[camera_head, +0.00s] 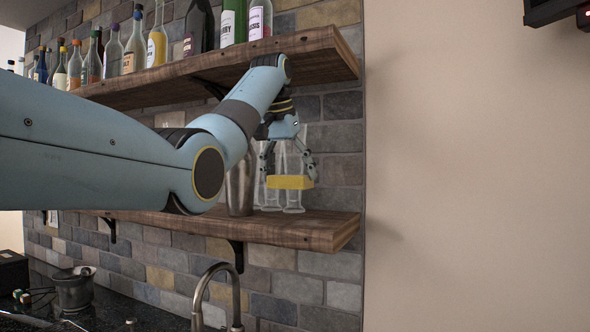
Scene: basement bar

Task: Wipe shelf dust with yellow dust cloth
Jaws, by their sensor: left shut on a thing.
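The yellow dust cloth (290,182) shows as a small folded block in my left gripper (288,175). The gripper points down and is shut on the cloth. It holds the cloth above the right part of the lower wooden shelf (300,229), in front of clear glasses (293,198). I cannot tell whether the cloth touches the glasses. No dust can be made out on the shelf at this size. My left arm hides much of the middle and left of the lower shelf. My right gripper is not in view.
An upper wooden shelf (325,60) holds a row of bottles (158,45) close above my left arm. A metal shaker (240,185) stands left of the glasses. Below are a curved faucet (215,268) and a dark counter with a metal cup (74,291). The lower shelf's right end is clear.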

